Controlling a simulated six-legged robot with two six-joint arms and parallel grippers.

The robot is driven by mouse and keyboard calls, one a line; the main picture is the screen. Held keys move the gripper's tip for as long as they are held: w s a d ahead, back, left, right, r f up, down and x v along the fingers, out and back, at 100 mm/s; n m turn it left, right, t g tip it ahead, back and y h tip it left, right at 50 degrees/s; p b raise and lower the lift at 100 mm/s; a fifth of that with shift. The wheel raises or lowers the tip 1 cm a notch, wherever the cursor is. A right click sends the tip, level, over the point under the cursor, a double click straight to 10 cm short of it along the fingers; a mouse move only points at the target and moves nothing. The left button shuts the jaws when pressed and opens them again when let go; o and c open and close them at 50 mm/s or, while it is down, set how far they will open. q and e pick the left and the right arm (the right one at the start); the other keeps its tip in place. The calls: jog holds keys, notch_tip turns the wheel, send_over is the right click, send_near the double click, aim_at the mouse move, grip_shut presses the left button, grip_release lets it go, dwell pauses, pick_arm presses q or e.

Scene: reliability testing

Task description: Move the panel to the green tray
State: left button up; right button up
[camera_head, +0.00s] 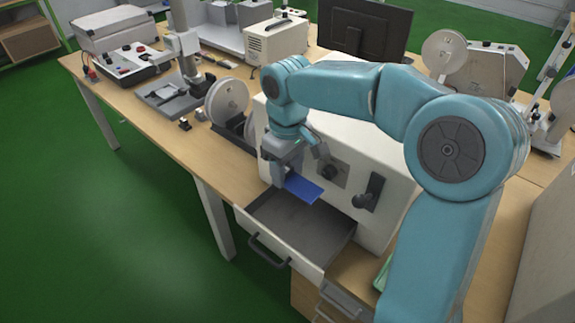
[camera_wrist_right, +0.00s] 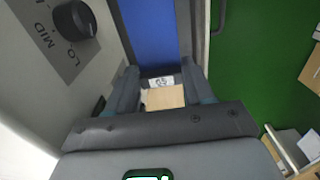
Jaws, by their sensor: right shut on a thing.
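The blue panel (camera_head: 304,189) is held by my right gripper (camera_head: 284,176) above the open drawer of a white machine. The gripper is shut on its near end, and the panel sticks out to the right. In the right wrist view the panel (camera_wrist_right: 148,28) runs up from between the two fingers (camera_wrist_right: 157,88). A small white label and a tan patch show between the fingers. A small green edge (camera_head: 382,273), perhaps the green tray, shows beside my right arm, which hides most of it. My left gripper is not in view.
The white machine (camera_head: 383,215) with knobs stands right behind the panel. A reel (camera_head: 227,100), a red-buttoned control box (camera_head: 124,64) and a monitor (camera_head: 366,30) stand along the wooden bench.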

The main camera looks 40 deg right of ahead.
jog(key=shift+f+b, duration=4.8)
jog(key=shift+f, duration=2)
jog(key=shift+r, duration=0.1)
